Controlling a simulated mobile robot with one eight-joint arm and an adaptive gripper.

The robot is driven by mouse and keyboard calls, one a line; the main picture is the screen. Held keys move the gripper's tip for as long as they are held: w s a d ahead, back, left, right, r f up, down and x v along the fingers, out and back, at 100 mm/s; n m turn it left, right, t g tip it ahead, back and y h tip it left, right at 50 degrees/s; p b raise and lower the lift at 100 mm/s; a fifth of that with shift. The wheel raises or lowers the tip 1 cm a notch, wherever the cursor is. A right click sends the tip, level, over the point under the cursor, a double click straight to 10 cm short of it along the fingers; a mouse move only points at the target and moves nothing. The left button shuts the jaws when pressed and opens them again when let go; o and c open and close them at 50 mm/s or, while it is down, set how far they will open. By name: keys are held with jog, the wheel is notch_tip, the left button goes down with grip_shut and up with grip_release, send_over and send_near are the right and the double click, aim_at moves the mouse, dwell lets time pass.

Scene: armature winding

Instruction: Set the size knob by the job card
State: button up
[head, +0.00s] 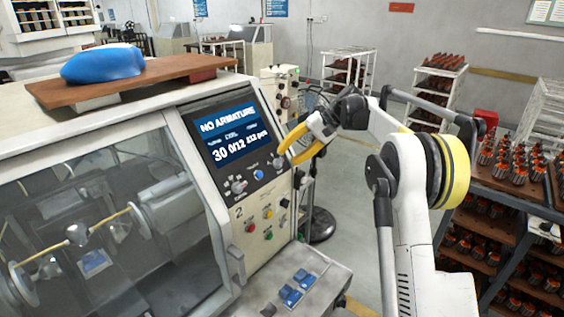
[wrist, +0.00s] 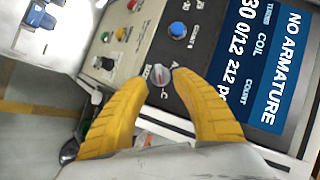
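A grey knob (wrist: 158,75) with letter marks around it, A and C among them, sits on the control panel between my fingertips in the wrist view. Which mark it points at is too small to tell. My gripper (wrist: 160,80) is open, its two yellow fingers apart on either side of the knob; I cannot tell whether they touch it. In the head view my gripper (head: 284,160) is at the panel's right edge, right of the blue knob (head: 258,174). I cannot make out a job card.
Coloured buttons (head: 267,213) and a switch sit below the knobs. The winding machine's glass guard (head: 100,220) is at left, with a wooden board (head: 130,80) and blue object (head: 103,66) on top. Racks of armatures (head: 510,160) stand at right. Open floor lies behind my arm.

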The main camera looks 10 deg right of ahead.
jog(key=v, duration=0.8)
jog(key=shift+d+r, duration=0.2)
jog(key=shift+r, duration=0.05)
jog(key=s+a+f+t+h+b, duration=0.1)
jog(key=s+a+f+h+b, duration=0.25)
jog(key=s+f+b, duration=0.5)
jog(key=s+a+f+t+h+b, duration=0.15)
jog(key=s+a+f+b, duration=0.4)
jog(key=s+b, duration=0.55)
jog(key=s+f+n+t+h+b, duration=0.2)
jog(key=s+f+b, duration=0.7)
jog(key=s+f, duration=1.1)
notch_tip(320, 180, down, 4)
jog(key=shift+s+t+h+b, duration=0.3)
jog(key=shift+s+t+h, duration=0.05)
jog(key=shift+h, duration=0.65)
